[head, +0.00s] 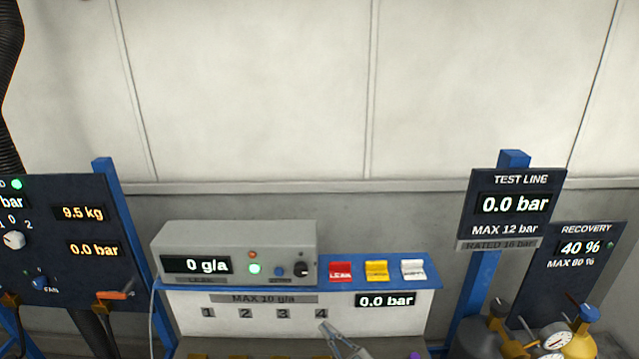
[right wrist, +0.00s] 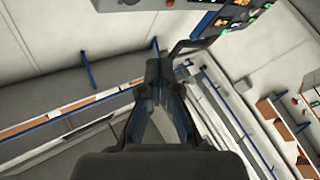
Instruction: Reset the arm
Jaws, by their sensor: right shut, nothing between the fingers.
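My right gripper (head: 326,328) shows at the bottom of the head view, in front of the white panel below the number 4. Its fingers are together and nothing is between them. In the right wrist view the fingers of my right gripper (right wrist: 158,68) meet at their tips, with the room behind them. The rest of the right arm is mostly below the head view's edge. My left gripper is not in view.
A grey leak meter (head: 235,253) reads 0 g/a, beside red (head: 340,271), yellow (head: 376,270) and white (head: 413,269) switches. A TEST LINE display (head: 515,204) stands right, above cylinders with gauges (head: 556,338). A dark control panel (head: 65,240) is left.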

